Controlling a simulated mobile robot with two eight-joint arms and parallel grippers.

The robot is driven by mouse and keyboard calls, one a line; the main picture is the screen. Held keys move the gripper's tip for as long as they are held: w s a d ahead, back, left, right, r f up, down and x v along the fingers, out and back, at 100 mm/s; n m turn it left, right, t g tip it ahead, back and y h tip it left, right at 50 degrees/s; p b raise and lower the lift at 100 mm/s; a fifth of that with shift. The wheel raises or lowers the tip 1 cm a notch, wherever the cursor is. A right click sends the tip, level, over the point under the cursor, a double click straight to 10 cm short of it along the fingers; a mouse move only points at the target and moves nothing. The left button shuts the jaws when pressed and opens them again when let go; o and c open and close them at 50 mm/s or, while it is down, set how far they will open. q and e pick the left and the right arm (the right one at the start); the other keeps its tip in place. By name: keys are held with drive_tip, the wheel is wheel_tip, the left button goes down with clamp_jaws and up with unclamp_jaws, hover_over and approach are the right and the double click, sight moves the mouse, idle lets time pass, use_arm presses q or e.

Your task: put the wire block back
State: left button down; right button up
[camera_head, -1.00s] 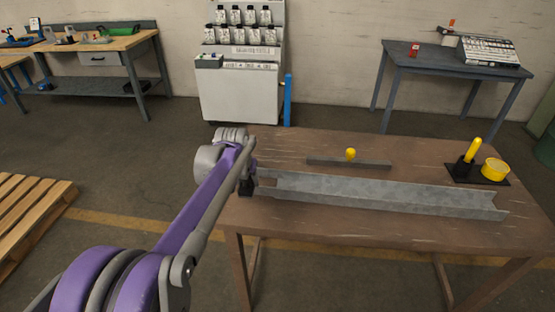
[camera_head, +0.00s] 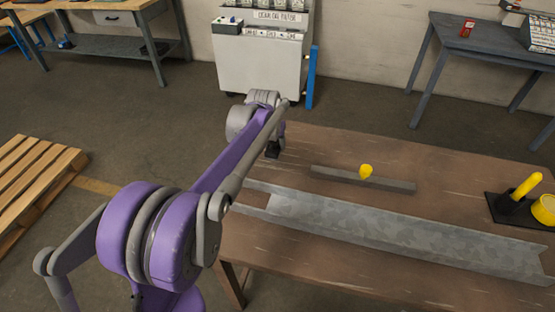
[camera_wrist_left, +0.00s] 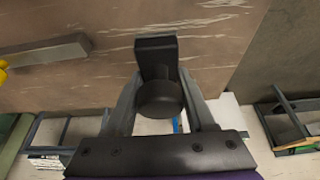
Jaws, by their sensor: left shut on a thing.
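My left gripper (camera_head: 274,138) is over the far left part of the brown table (camera_head: 400,155). It is shut on a black block with a round knob, which I take to be the wire block (camera_head: 271,151). In the left wrist view the wire block (camera_wrist_left: 157,97) sits between the two grey fingers, with its flat part reaching beyond them over the tabletop. I cannot tell whether it touches the table. In the head view my arm hides part of it. My right gripper is not in view.
A grey metal channel (camera_head: 390,232) lies along the table's front. A grey bar (camera_head: 330,174) with a yellow knob (camera_head: 366,171) lies behind it. A black base (camera_head: 505,211) with a yellow handle and yellow cup is at the right. The tabletop behind the bar is clear.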

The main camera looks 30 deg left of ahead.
sight(273, 150)
use_arm(q)
drive_tip(key=f, duration=0.3)
drive_tip(key=shift+s, duration=0.2)
drive_tip(key=shift+w+f, duration=0.1)
drive_tip(key=shift+f, duration=2.2)
drive_tip(key=shift+f, duration=0.15)
drive_tip(key=shift+c, duration=1.3)
unclamp_jaws()
